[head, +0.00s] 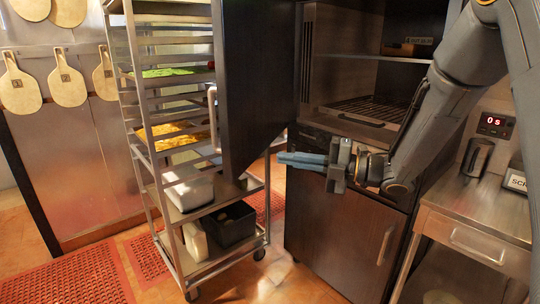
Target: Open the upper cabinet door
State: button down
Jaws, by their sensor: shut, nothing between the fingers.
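The upper cabinet door (262,85) is a tall dark panel that stands swung out to the left, clear of the opening. Its metal handle (212,115) shows at the door's left edge. The upper cabinet (312,75) stands open, and its inside shows a shelf and a dark wire grate (368,109). My gripper (284,158) points left, in front of the cabinet below the opening. Its blue-grey fingers are shut with nothing between them. The fingertips appear near the door's lower right edge in the picture; I cannot tell whether they touch it.
A wheeled metal rack (172,209) with trays and bins stands left, partly behind the door. The lower cabinet door (335,225) is closed, with a vertical handle (385,245). A steel counter (480,200) with a drawer stands right. Red mats (75,280) lie on the floor.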

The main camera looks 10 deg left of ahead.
aim_at(231, 150)
jog(key=a+p, duration=0.1)
jog(key=a, duration=0.3)
jog(key=w+a+p, duration=0.1)
jog(key=a+p, duration=0.1)
jog(key=a, duration=0.2)
jog(key=w+a+p, duration=0.1)
jog(key=a+p, duration=0.1)
jog(key=a, duration=0.2)
jog(key=shift+w+a, duration=0.1)
jog(key=shift+a, duration=0.25)
